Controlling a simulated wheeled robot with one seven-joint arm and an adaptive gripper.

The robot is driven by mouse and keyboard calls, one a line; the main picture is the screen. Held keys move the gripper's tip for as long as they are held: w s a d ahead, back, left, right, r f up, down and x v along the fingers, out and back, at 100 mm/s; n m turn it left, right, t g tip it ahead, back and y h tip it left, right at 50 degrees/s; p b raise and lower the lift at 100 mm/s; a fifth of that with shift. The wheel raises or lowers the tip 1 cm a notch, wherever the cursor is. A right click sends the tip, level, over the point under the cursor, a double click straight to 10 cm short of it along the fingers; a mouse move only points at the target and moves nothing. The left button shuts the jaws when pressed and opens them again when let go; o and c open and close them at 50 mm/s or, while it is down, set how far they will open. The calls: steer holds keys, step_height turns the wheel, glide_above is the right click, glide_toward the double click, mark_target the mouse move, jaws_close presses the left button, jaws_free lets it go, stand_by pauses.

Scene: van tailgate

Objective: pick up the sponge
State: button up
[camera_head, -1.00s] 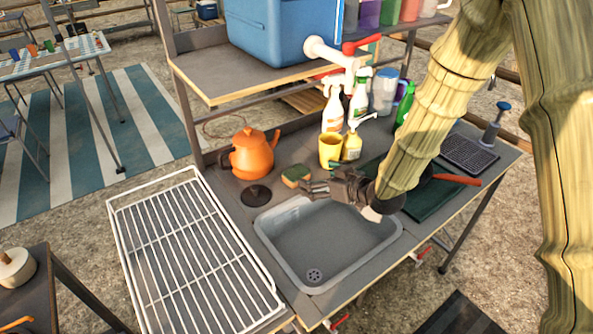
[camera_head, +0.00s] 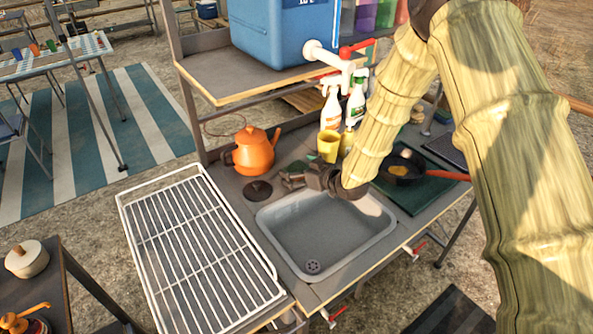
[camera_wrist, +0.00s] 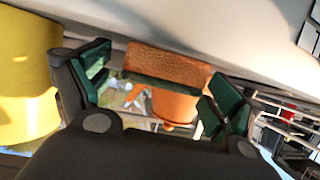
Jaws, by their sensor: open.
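The sponge (camera_wrist: 166,64) is a brown-orange block with a green layer, seen in the wrist view just beyond and between my two fingers. My gripper (camera_wrist: 160,82) is open, with a green-padded finger on either side of the sponge. A gap seems to show between the fingers and the sponge; I cannot tell whether either touches it. In the head view my gripper (camera_head: 293,181) is low over the counter at the sink's back left edge and hides most or all of the sponge.
The orange kettle (camera_head: 253,152) stands just left of my gripper. The yellow cup (camera_head: 328,146) and spray bottles (camera_head: 331,108) stand behind it. The sink (camera_head: 325,236) is empty in front. A white wire rack (camera_head: 200,250) lies to the left, and a pan (camera_head: 403,168) to the right.

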steer(key=shift+s+r, duration=0.15)
steer(key=shift+r, duration=0.05)
steer(key=shift+f, duration=0.1)
steer(key=c, duration=0.5)
steer(key=shift+c, duration=1.2)
